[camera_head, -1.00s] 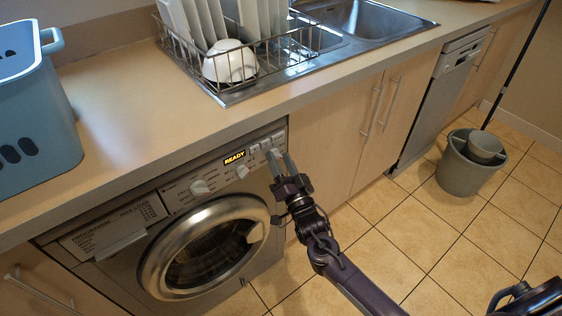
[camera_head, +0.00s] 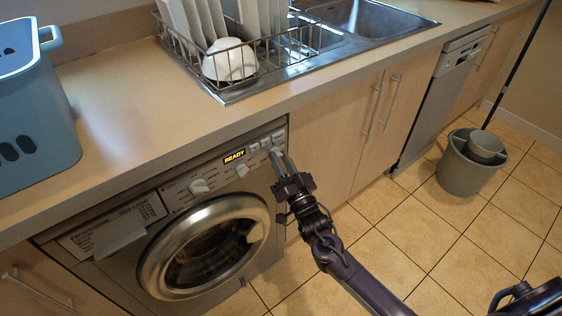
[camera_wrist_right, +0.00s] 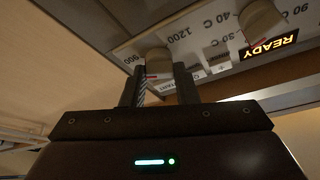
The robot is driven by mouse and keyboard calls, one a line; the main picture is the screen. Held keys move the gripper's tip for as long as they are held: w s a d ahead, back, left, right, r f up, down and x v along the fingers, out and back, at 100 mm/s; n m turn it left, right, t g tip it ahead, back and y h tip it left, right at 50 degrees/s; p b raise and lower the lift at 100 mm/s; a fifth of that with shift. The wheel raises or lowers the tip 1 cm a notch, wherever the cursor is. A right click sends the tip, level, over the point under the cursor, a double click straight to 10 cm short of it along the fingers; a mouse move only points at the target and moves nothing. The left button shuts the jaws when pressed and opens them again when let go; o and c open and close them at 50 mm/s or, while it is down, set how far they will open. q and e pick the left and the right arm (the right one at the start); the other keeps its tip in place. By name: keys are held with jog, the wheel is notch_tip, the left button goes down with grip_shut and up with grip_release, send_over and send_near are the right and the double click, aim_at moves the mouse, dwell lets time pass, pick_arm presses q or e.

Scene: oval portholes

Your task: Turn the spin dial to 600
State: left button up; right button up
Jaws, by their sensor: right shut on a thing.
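The washing machine's spin dial (camera_wrist_right: 158,60) is a pale round knob in the right wrist view, which shows the panel upside down. A printed "1200" (camera_wrist_right: 133,58) stands beside it; I cannot read a 600 mark. My right gripper (camera_wrist_right: 158,78) has its two fingers on either side of the dial and is shut on it. In the head view the right gripper (camera_head: 278,158) is at the right end of the control panel and hides the spin dial. The dial's exact setting cannot be told. My left gripper is not in view.
The temperature dial (camera_head: 242,171) sits beside the spin dial, below the lit READY display (camera_head: 234,157). A larger programme dial (camera_head: 200,187) is farther left. The round door (camera_head: 205,245) is below, the counter (camera_head: 150,110) above. A grey bucket (camera_head: 466,170) stands on the floor.

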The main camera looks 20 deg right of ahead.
jog(key=n+y, duration=0.1)
jog(key=n, duration=0.2)
jog(key=n+y+b, duration=0.1)
jog(key=n+y, duration=0.1)
jog(key=n, duration=0.1)
jog(key=shift+d+n+y, duration=0.15)
jog(key=shift+n+y, duration=0.15)
jog(key=n+g+y, duration=0.1)
jog(key=n, duration=0.2)
jog(key=n+g+y, duration=0.1)
jog(key=n+y, duration=0.1)
jog(key=n, duration=0.1)
jog(key=shift+d+n, duration=0.1)
jog(key=shift+n, duration=0.2)
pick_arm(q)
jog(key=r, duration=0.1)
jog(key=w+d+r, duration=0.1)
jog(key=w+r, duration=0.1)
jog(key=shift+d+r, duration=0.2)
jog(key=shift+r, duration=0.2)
pick_arm(e)
jog(key=shift+n+g+y, duration=0.3)
jog(key=shift+n, duration=0.4)
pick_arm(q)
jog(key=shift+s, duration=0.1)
pick_arm(e)
jog(key=shift+n, duration=0.3)
jog(key=o, duration=1)
